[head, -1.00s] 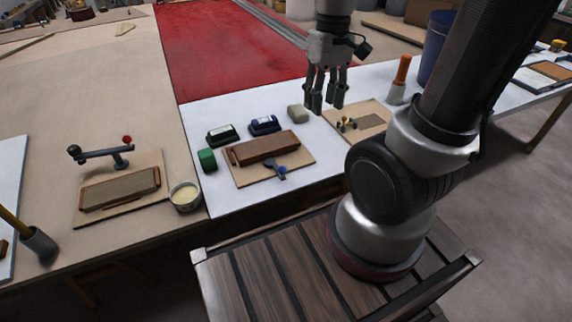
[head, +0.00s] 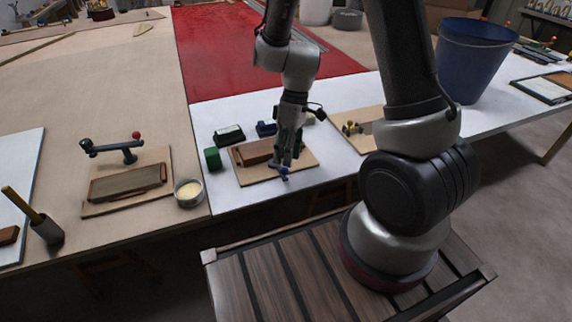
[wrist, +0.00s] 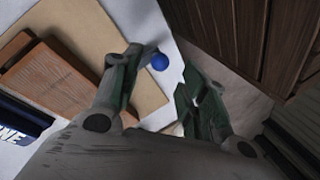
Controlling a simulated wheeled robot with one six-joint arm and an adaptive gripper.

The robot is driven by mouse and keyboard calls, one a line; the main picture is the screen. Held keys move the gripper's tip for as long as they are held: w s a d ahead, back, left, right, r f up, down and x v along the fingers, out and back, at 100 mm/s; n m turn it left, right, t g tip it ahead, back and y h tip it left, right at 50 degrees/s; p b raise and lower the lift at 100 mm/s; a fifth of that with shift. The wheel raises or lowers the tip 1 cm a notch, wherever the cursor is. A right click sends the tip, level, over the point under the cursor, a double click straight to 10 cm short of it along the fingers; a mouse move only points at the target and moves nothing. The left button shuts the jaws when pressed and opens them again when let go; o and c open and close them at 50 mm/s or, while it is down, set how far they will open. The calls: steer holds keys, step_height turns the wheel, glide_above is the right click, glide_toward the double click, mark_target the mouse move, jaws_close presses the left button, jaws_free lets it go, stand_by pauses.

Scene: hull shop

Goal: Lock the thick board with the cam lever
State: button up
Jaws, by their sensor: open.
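A thick brown board (head: 254,152) lies on the middle thin wooden base (head: 247,177) on the white table part; the board also shows in the wrist view (wrist: 60,80). The cam lever with a blue ball knob (head: 284,170) is at the base's front edge. In the wrist view the blue knob (wrist: 159,62) shows close by the left fingertip, and the rest of the lever is mostly hidden by that finger. My gripper (head: 286,160) is open, pointing down over the lever. Its fingers (wrist: 168,80) are spread on either side of the knob; contact cannot be told.
Left stands another base with a flat board (head: 128,183) and a red-knobbed lever (head: 128,150). Between them are a cup of cream-coloured stuff (head: 188,192) and a green block (head: 212,158). Dark boxes (head: 229,134) sit behind the thick board. A brass-fitted base (head: 352,128) is at right.

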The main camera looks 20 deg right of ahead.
mark_target(278, 166)
steer(key=shift+x, duration=1.95)
steer(key=shift+c, duration=0.2)
jaws_close()
